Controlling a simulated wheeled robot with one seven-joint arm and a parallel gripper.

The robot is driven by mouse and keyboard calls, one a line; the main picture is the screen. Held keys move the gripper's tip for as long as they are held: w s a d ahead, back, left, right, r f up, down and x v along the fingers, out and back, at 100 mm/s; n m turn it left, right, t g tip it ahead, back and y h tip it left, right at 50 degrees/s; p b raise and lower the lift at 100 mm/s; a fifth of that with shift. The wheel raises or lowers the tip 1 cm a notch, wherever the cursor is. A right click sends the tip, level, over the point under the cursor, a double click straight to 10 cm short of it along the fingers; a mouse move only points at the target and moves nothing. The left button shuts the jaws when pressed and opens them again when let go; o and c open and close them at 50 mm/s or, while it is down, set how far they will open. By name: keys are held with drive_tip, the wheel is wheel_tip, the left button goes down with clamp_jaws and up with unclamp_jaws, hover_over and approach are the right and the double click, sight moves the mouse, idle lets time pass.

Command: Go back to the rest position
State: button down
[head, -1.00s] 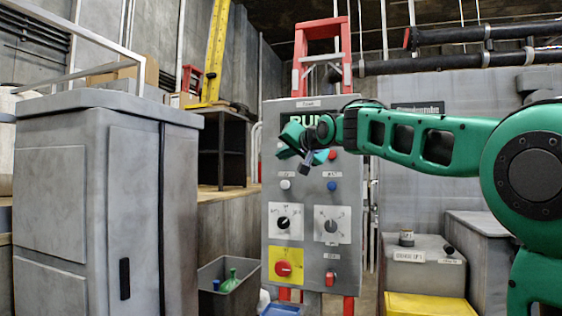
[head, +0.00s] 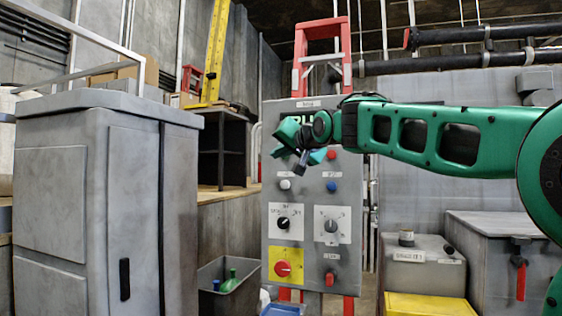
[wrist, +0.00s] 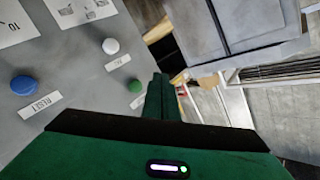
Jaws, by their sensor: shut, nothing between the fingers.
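My green arm reaches in from the right in the head view. My gripper (head: 301,163) is in front of the upper part of the grey control panel (head: 312,265). In the wrist view my gripper (wrist: 160,78) shows its fingers together, with nothing between them. The panel also shows in the wrist view (wrist: 75,60), tilted, with a blue button (wrist: 24,85), a white button (wrist: 110,46) and a green button (wrist: 135,86). My gripper looks apart from the panel face. It hides part of the panel's top rows in the head view.
A grey cabinet (head: 62,205) stands at the left. A bin with bottles (head: 243,297) sits beside the panel's foot. A red ladder (head: 322,28) rises behind the panel. Grey boxes (head: 420,279) and a yellow box (head: 428,306) stand at the lower right, below my arm.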

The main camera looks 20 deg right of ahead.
drive_tip(key=s+d+f+g+h, duration=0.1)
drive_tip(key=s+d+f+g, duration=0.2)
drive_tip(key=s+d+f, duration=0.5)
drive_tip(key=s+d+f+g+h, duration=0.2)
drive_tip(key=s+d+f, duration=0.15)
drive_tip(key=f, duration=0.75)
drive_tip(key=s+d+f+g+h, duration=0.1)
drive_tip(key=s+d+f+g, duration=0.2)
drive_tip(key=s+d+f, duration=0.5)
drive_tip(key=s+a+f+g, duration=0.1)
drive_tip(key=s+f+g, duration=0.3)
drive_tip(key=s+f, duration=0.7)
drive_tip(key=s+a+f+g+y, duration=0.1)
drive_tip(key=s+f+g, duration=0.3)
drive_tip(key=s+f, duration=0.8)
drive_tip(key=s, duration=0.5)
drive_tip(key=shift+a+m+y, duration=0.25)
drive_tip(key=shift+m+y, duration=0.05)
drive_tip(key=shift+m, duration=0.1)
drive_tip(key=shift+s, duration=0.1)
drive_tip(key=shift+w+f, duration=0.2)
drive_tip(key=shift+w, duration=0.45)
